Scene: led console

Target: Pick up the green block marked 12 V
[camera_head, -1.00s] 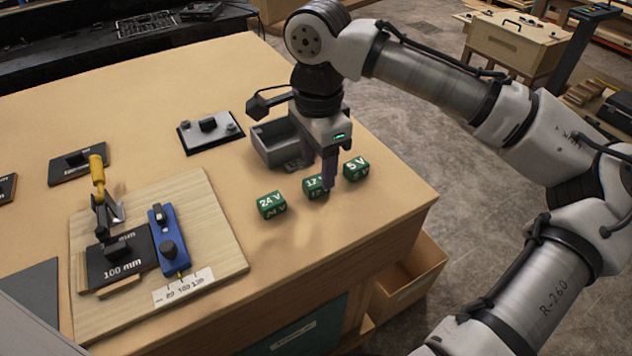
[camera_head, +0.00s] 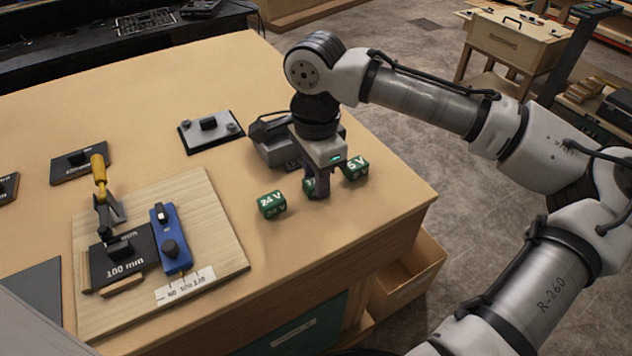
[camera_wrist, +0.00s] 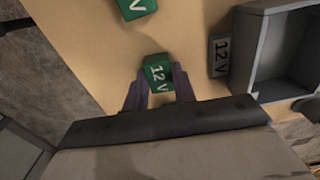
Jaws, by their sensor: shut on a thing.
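The green block marked 12 V (camera_wrist: 158,76) sits between the two fingers of my gripper (camera_wrist: 158,84) in the wrist view, its white marking facing the camera. In the head view my gripper (camera_head: 318,185) points down at the table near its right edge, shut on this block. Only a sliver of the 12 V block (camera_head: 308,186) shows there, at the left of the fingers. Whether the block touches the table is hard to tell.
A green 24 V block (camera_head: 271,204) stands to the left, and another green block (camera_head: 356,168), marked 5 V or 6 V, close on the right. A grey open bin (camera_wrist: 275,50) with a 12 V label (camera_wrist: 220,55) is beside the gripper. A wooden board (camera_head: 215,240) holds a blue device (camera_head: 170,240).

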